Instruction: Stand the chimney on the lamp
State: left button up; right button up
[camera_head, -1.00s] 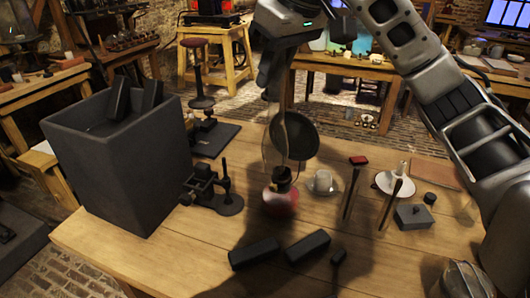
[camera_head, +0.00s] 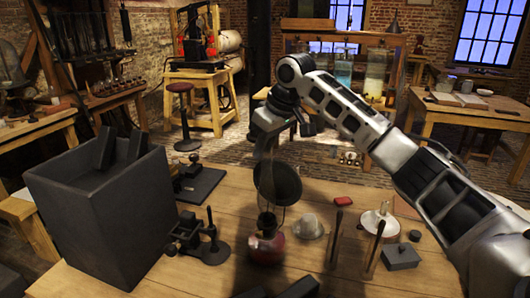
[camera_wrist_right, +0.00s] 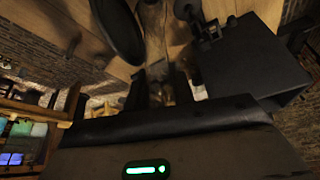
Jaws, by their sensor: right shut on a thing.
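The lamp (camera_head: 267,246) has a red body and a dark burner on top. It stands upright on the wooden table in the head view. My right gripper (camera_head: 268,135) is above the lamp, pointing down. It is shut on the clear glass chimney (camera_head: 262,172), which hangs roughly upright over the burner. The chimney's lower end is close to the burner; I cannot tell whether they touch. The chimney also shows faintly in the right wrist view (camera_wrist_right: 155,35), beyond the fingers.
A dark round disc (camera_head: 279,184) stands just behind the chimney. A big dark bin (camera_head: 100,220) and a small black stand (camera_head: 205,245) are to the left. A white cup-like piece (camera_head: 308,227), upright dark rods and a grey box (camera_head: 400,257) are to the right.

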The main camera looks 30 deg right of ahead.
notch_tip(320, 180, down, 2)
jog(key=shift+f, duration=0.2)
jog(key=o, duration=1)
jog(key=v, duration=1.2)
jog(key=shift+b, duration=0.4)
